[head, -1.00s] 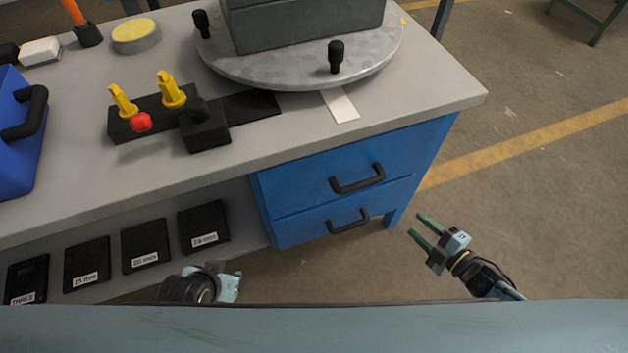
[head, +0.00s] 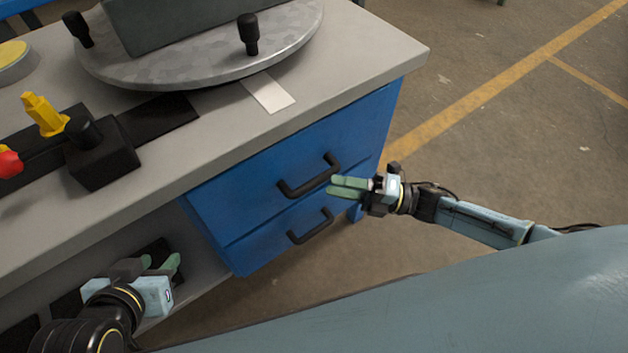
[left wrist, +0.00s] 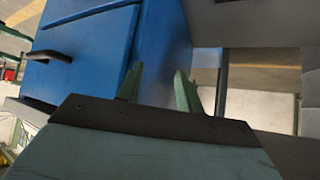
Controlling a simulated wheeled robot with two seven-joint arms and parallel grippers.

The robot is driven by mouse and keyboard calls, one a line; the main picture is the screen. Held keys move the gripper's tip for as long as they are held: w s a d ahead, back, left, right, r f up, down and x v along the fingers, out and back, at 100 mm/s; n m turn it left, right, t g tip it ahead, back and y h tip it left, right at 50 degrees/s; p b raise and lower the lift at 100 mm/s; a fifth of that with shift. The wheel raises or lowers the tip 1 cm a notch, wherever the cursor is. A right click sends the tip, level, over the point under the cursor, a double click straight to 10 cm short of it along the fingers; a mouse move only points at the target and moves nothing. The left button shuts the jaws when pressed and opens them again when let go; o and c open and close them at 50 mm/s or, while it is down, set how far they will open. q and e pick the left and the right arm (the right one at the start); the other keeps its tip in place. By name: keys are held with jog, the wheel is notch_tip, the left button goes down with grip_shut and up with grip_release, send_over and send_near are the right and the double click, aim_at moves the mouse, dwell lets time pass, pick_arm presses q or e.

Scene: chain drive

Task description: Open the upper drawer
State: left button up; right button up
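The blue upper drawer (head: 250,187) is under the right part of the grey workbench and looks shut. Its black bar handle (head: 309,181) is in clear view. My right gripper (head: 332,187) is just right of this handle, fingers pointing left towards it. Its green fingers look slightly apart with nothing between them; I cannot tell whether they touch the handle. My left gripper (head: 160,262) is low at the left, by the shelf, open and empty. Its parted fingers also show in the left wrist view (left wrist: 158,82), beside the blue drawer unit (left wrist: 90,42).
The lower drawer (head: 265,243) with its own black handle (head: 311,227) sits directly below. The workbench top (head: 365,50) overhangs the drawers and carries a round metal turntable (head: 200,65) and a black fixture (head: 100,155). Open floor lies to the right.

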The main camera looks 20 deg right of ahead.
aim_at(314, 180)
pick_arm(q)
jog(key=shift+w+d+r+t+h+b, duration=0.15)
jog(key=shift+w+d+r+t, duration=0.15)
jog(key=shift+w+r+t, duration=0.3)
jog(key=shift+w+d+r+t+h+b, duration=0.15)
jog(key=shift+w+d+r+t, duration=0.15)
jog(key=shift+w+r+t, duration=0.3)
pick_arm(e)
jog(key=x, duration=0.6)
jog(key=shift+c, duration=0.4)
jog(key=shift+f, duration=0.1)
grip_shut()
